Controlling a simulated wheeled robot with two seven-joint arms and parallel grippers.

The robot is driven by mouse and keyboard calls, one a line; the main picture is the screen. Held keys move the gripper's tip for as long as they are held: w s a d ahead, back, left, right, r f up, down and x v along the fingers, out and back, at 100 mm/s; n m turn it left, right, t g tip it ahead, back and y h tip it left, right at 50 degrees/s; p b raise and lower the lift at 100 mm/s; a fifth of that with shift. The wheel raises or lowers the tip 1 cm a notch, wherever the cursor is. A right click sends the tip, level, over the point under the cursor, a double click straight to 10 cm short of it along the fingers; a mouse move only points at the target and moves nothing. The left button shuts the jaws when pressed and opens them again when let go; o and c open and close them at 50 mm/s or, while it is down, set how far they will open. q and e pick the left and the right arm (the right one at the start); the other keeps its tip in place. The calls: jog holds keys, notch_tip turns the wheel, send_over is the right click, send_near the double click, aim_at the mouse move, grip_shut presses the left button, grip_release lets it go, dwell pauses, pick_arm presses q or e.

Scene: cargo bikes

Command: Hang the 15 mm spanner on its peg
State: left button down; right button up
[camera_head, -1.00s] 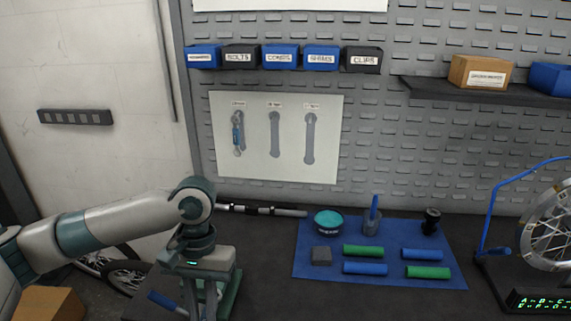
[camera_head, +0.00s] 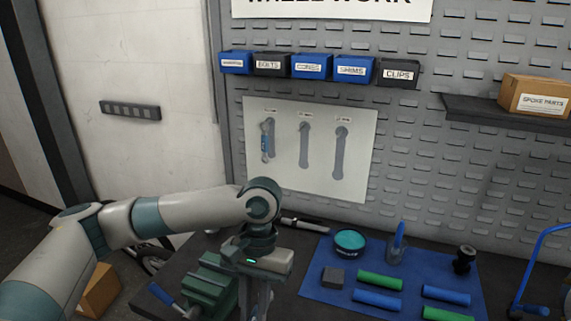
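A white panel (camera_head: 356,180) on the pegboard wall bears three grey spanner outlines under labels too small to read. A small spanner with a blue middle (camera_head: 264,145) hangs at the left outline, slightly off it. The middle outline (camera_head: 304,146) and right outline (camera_head: 340,155) are bare. I cannot make out a spanner marked 15 mm. My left gripper (camera_head: 257,302) points down beside the green vise, well below the panel. Its fingers are partly hidden by its own body and cut by the frame's lower edge. My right gripper is out of view.
A green vise (camera_head: 208,286) stands at the bench's front left. A dark and silver bar (camera_head: 306,224) lies behind my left gripper. A blue mat (camera_head: 318,288) holds a teal-topped tin (camera_head: 350,240), a cup and several rollers. Small bins (camera_head: 312,66) line the wall above the panel.

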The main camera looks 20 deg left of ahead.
pick_arm(q)
jog(key=shift+w+d, duration=0.2)
jog(key=w+d+r+m+t+p, duration=0.1)
jog(key=w+d+r+t+p, duration=0.15)
jog(key=w, duration=0.45)
jog(key=w+d+r+m+t+h+p, duration=0.1)
jog(key=w+d+r+t+p, duration=0.15)
jog(key=w, duration=0.35)
jog(key=w+d+r+m+t+p, duration=0.1)
jog(key=w+d+r+t+p, duration=0.2)
jog(key=w, duration=0.4)
jog(key=w+a+r+t+h+p, duration=0.1)
jog(key=w+a+r+t+p, duration=0.1)
jog(key=w+a, duration=0.5)
jog(key=w+a+r+t+h+p, duration=0.2)
jog(key=w+a+r+t, duration=0.2)
jog(key=w+a+t, duration=0.3)
jog(key=shift+w+a+r+t+p, duration=0.15)
jog(key=shift+w+a+t+p, duration=0.2)
jog(key=shift+w, duration=0.85)
jog(key=shift+w, duration=0.2)
